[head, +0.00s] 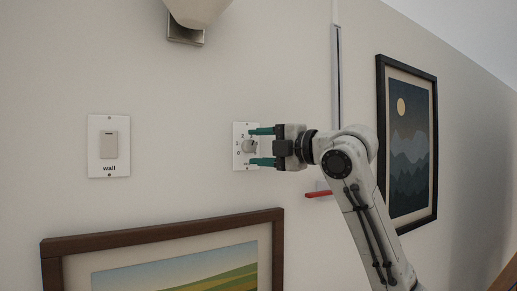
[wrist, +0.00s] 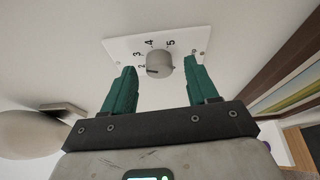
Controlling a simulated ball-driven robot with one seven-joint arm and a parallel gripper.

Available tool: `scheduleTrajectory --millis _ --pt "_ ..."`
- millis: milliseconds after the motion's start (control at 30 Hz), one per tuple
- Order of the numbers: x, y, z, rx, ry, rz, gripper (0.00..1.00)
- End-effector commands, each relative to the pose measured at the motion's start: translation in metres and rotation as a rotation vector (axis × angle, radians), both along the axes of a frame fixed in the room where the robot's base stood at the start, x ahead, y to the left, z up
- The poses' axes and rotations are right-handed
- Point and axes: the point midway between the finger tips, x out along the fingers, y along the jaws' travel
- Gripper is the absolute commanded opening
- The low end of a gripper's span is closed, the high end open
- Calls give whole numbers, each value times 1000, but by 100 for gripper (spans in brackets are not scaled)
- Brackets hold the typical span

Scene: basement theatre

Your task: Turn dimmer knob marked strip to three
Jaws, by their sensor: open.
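The dimmer knob (head: 249,146) is a round grey knob on a white wall plate (head: 236,161). Digits run around it, and the lettering at the plate's bottom is mostly hidden by my lower finger. The wrist view shows the knob (wrist: 160,62) with digits 2 to 5 readable and a dark pointer mark on the side towards the 2; its exact setting I cannot tell. My gripper (head: 252,147) is open at the plate, its green fingers above and below the knob. In the wrist view the fingers (wrist: 162,66) flank it with gaps; contact is not visible.
A white switch plate (head: 97,155) marked "wall" is to the left. A framed landscape (head: 170,232) hangs below and a framed mountain picture (head: 408,140) to the right. A lamp (head: 197,10) is above; a red bar (head: 319,193) and a vertical strip (head: 337,75) are near my arm.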

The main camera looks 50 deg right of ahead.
Motion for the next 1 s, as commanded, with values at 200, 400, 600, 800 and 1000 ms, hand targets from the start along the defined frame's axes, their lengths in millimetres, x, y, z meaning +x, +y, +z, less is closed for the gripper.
scheduleTrajectory --millis 200,400,600,800,1000 --pt "-37 -5 -2 -2 -3 -3 58" --pt "-74 -9 -3 -2 -2 -1 58" --pt "-96 -12 -2 -1 0 -1 58" --pt "-102 -12 -1 0 1 1 58" --pt "-101 -12 -1 0 0 1 58"
